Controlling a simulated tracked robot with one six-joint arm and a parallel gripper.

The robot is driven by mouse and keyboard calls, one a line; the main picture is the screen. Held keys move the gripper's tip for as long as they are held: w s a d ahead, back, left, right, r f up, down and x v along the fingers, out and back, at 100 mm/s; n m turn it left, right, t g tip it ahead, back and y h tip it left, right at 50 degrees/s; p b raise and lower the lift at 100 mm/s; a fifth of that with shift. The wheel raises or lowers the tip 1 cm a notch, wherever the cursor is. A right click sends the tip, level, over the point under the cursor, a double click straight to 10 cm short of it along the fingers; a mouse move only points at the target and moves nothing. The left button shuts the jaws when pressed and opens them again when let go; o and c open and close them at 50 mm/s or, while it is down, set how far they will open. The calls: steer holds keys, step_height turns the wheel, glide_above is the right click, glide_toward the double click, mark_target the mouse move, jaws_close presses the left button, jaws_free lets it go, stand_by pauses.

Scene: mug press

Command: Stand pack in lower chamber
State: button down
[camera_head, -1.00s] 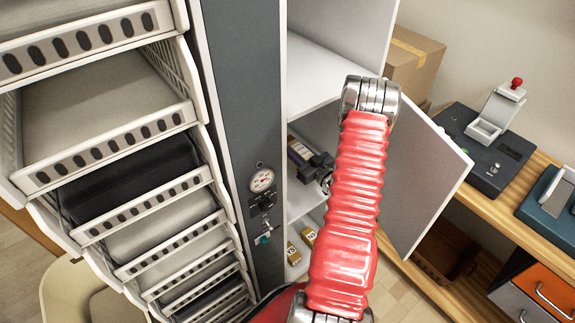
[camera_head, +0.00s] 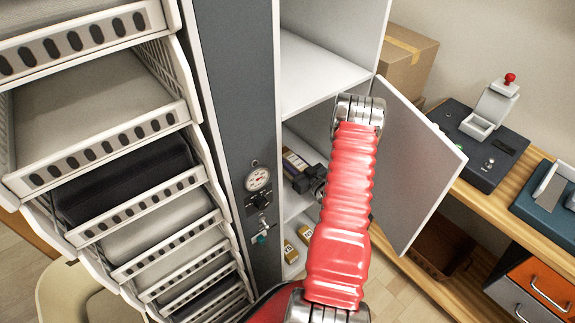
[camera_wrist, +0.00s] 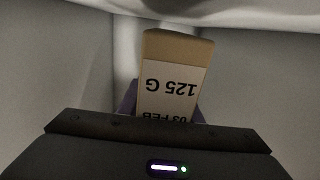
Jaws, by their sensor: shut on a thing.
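My gripper (camera_head: 297,172) is shut on a pack (camera_head: 291,157) with a tan end and a white label. In the wrist view the pack (camera_wrist: 178,75) sticks out beyond the purple fingers, and its label reads "125 G" upside down. The gripper holds it inside the white cabinet, under the upper shelf (camera_head: 318,78) and above a lower shelf (camera_head: 296,204). I cannot tell whether the pack touches that shelf. My arm hides part of the opening.
The white cabinet door (camera_head: 420,165) stands open on the right. A grey column with a gauge (camera_head: 257,178) borders the opening on the left, beside a rack of trays (camera_head: 110,150).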

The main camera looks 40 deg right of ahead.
steer(key=shift+f, duration=1.15)
steer(key=c, duration=1.3)
jaws_free()
steer(key=shift+f, duration=0.1)
steer(key=s, duration=0.7)
steer(key=s+a, duration=0.1)
steer(key=s, duration=0.2)
steer(key=shift+s, duration=0.25)
steer(key=shift+s+a, duration=0.15)
steer(key=shift+s, duration=0.55)
